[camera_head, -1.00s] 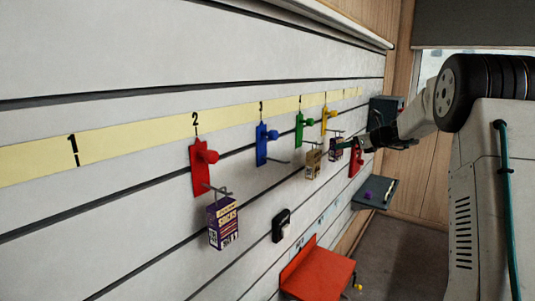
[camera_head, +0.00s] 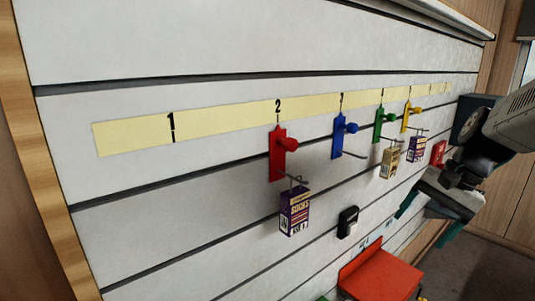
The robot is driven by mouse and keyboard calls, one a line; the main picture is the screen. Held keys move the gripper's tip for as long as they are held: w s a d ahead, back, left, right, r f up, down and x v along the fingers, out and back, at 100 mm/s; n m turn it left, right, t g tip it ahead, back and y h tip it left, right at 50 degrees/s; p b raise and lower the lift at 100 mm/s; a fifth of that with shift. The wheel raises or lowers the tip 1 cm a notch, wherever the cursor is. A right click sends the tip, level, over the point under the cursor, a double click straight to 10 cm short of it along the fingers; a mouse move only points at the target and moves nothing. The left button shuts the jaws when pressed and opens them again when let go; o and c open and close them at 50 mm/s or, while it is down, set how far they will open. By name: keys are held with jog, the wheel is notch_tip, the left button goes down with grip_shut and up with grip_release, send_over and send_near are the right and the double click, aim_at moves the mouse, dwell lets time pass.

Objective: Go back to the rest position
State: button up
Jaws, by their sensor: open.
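My gripper (camera_head: 426,220) is at the right of the head view, in front of the slatted wall (camera_head: 180,55). Its teal fingers are spread apart, with nothing visible between them. It is beside and above the red shelf (camera_head: 382,277), apart from it. My arm comes in from the right edge and hides part of the wall's far end.
On the wall hang a red hook (camera_head: 278,155), a blue hook (camera_head: 339,137), a green hook (camera_head: 380,125) and a yellow hook (camera_head: 406,117). A purple box (camera_head: 295,212), a tan box (camera_head: 390,160) and a black item (camera_head: 347,222) also hang there. The floor at lower right is clear.

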jog(key=s+a+n+h, duration=0.2)
jog(key=s+n, duration=0.2)
jog(key=s, duration=0.6)
jog(key=s+a+n+h, duration=0.2)
jog(key=s+a+n, duration=0.1)
jog(key=s, duration=0.7)
jog(key=shift+a+r+n+t, duration=0.3)
jog(key=shift+r+n, duration=0.05)
jog(key=shift+n, duration=0.35)
dwell(0.3)
